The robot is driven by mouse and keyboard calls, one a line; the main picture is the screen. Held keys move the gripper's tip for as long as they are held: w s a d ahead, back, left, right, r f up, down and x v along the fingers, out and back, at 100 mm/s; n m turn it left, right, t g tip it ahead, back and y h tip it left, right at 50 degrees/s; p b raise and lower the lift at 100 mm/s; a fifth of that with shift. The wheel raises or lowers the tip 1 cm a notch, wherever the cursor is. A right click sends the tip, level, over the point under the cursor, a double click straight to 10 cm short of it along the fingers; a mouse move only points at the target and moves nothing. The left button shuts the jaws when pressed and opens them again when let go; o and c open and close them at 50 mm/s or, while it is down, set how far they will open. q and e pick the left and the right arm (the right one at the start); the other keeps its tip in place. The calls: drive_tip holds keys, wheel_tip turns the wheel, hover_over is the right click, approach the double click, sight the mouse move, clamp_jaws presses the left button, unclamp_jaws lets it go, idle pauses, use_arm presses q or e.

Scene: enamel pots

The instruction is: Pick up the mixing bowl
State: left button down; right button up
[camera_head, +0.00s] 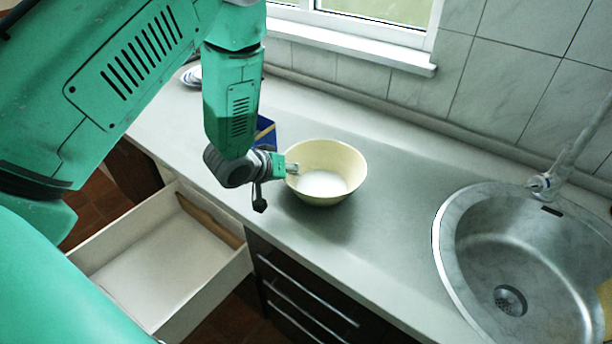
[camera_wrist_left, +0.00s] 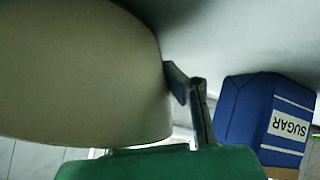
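The mixing bowl (camera_head: 326,190) is cream-coloured and upright at the counter's middle, with a pale round bottom inside. I cannot tell whether it touches the counter. My left gripper (camera_head: 291,169) is at the bowl's left rim, with a fingertip showing just inside it. In the left wrist view the bowl (camera_wrist_left: 80,75) fills the left side, and a dark finger (camera_wrist_left: 192,95) lies against its outer wall. The other finger is hidden behind the wall. The gripper looks shut on the rim. My right gripper is out of view.
A blue sugar box (camera_wrist_left: 265,120) stands close behind my left gripper, mostly hidden in the head view. A steel sink (camera_head: 450,215) with a tap (camera_head: 545,183) is at right. An open drawer (camera_head: 165,260) juts out at lower left. The counter (camera_head: 400,200) between bowl and sink is clear.

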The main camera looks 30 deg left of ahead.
use_arm(q)
wheel_tip(320, 180, up, 10)
drive_tip(key=shift+d+f+p, duration=0.1)
drive_tip(key=shift+f+p, duration=0.05)
drive_tip(key=shift+p, duration=0.2)
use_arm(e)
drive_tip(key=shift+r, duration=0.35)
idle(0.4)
